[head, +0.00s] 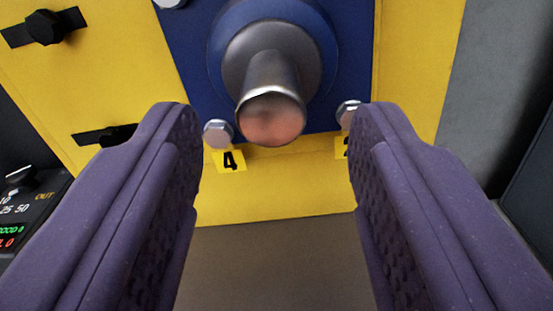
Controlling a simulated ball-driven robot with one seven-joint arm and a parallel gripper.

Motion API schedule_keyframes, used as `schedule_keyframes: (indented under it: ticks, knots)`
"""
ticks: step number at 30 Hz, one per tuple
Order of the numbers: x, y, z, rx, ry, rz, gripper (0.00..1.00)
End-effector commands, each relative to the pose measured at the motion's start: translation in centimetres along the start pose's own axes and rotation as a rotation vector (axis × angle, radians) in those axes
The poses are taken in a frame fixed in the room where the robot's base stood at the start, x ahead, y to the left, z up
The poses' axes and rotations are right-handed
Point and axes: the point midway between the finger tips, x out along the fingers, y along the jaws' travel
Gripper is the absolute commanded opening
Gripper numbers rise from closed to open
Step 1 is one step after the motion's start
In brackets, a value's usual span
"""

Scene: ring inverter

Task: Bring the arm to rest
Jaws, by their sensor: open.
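My gripper (276,135) is open, with its two purple padded fingers wide apart and nothing between them. Ahead of the fingertips, near the top middle of the head view, a metal cylinder with a copper-toned rounded end (272,118) sticks out from a round blue boss. The boss is on a dark blue plate (185,50) fixed to a yellow panel (275,185). The fingertips look to either side of the cylinder in the picture; I see no contact. The rest of my arm is out of view.
Bolt heads (218,133) sit at the plate's lower corners, one above a yellow tag marked 4 (229,160). Black latches (45,27) are at left. A dark device with lit digits (25,215) stands at the lower left. A grey surface (490,90) is at right.

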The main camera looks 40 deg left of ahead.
Motion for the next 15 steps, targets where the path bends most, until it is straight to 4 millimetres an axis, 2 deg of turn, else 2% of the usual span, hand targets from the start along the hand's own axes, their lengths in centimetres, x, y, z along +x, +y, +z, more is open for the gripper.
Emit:
schedule_keyframes:
  ticks: [3,6,15]
  knots:
    - [-2.0,0.0,-0.1,0.000,-0.002,0.001,0.52]
    - [-2.9,0.0,-0.1,0.001,0.000,0.000,0.52]
    - [-3.3,0.0,0.1,0.001,0.000,-0.001,0.52]
